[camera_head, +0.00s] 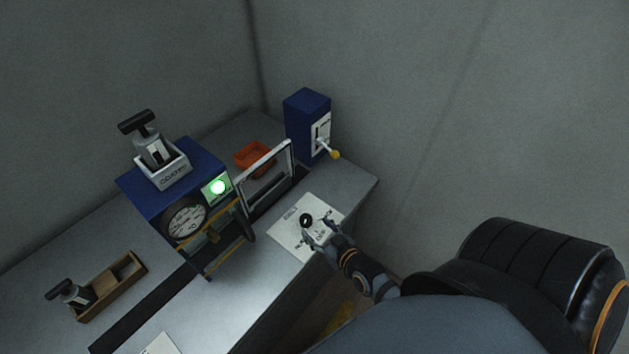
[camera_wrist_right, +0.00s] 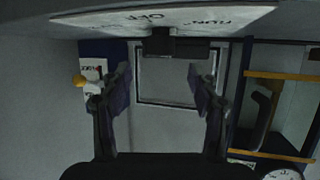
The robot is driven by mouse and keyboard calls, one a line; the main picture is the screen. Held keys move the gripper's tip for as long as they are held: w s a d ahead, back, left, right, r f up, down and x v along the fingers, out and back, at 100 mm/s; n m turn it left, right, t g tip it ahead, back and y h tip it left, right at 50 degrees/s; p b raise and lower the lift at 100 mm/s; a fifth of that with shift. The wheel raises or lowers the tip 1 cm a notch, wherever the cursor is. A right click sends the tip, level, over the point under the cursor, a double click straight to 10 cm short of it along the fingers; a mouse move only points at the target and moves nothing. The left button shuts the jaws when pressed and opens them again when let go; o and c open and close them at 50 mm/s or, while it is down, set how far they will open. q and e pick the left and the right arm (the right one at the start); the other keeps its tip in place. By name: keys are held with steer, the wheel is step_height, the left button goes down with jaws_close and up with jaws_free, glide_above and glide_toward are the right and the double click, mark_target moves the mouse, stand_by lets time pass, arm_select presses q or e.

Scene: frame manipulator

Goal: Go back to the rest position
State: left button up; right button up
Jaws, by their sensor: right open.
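My right gripper (camera_head: 318,230) is open over the near part of a white plate (camera_head: 288,245) on the table. In the right wrist view my gripper's (camera_wrist_right: 160,75) two fingers stand wide apart with nothing between them. A black knob (camera_head: 306,219) sits on the plate just beyond the fingertips. In the right wrist view the knob (camera_wrist_right: 178,44) shows at the top, under the plate (camera_wrist_right: 110,20) with its printed words; I cannot tell if a finger touches it. My left gripper is not in view.
A blue machine (camera_head: 160,205) with a lit green light (camera_head: 218,187) and a dial stands left of a grey frame (camera_head: 240,195). A blue box (camera_head: 305,115) with a yellow-tipped lever stands behind. An orange tray (camera_head: 250,152) and a wooden tray (camera_head: 125,280) lie on the table.

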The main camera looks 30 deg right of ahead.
steer(key=shift+w+a+r+n+g+y, duration=0.1)
steer(key=shift+a+r+n+g+y, duration=0.15)
steer(key=shift+a+g, duration=0.25)
steer(key=shift+a+r+n+g+y, duration=0.15)
steer(key=shift+a+r+g, duration=0.15)
steer(key=shift+a+g, duration=0.2)
steer(key=s+g, duration=0.1)
steer(key=s+r+g, duration=0.1)
steer(key=g, duration=0.1)
steer(key=shift+a+r+n, duration=0.25)
steer(key=shift+r+n, duration=0.05)
steer(key=s+d+r+m+g+h, duration=0.1)
steer(key=s+d+r+g+h, duration=0.2)
steer(key=s+r+g, duration=0.35)
steer(key=s+d+f+b, duration=0.1)
steer(key=s+f+b, duration=0.15)
steer(key=f, duration=1.45)
steer(key=s+d+f+b, duration=0.1)
steer(key=s+d+f, duration=0.15)
steer(key=f, duration=1.45)
steer(key=s+f+b, duration=0.1)
steer(key=s+f, duration=1.4)
steer(key=s, duration=0.2)
steer(key=shift+d+f+m+g+y+b, duration=0.15)
steer(key=shift+f+m+g+y+b, duration=0.1)
steer(key=shift+m+g+y+b, duration=0.1)
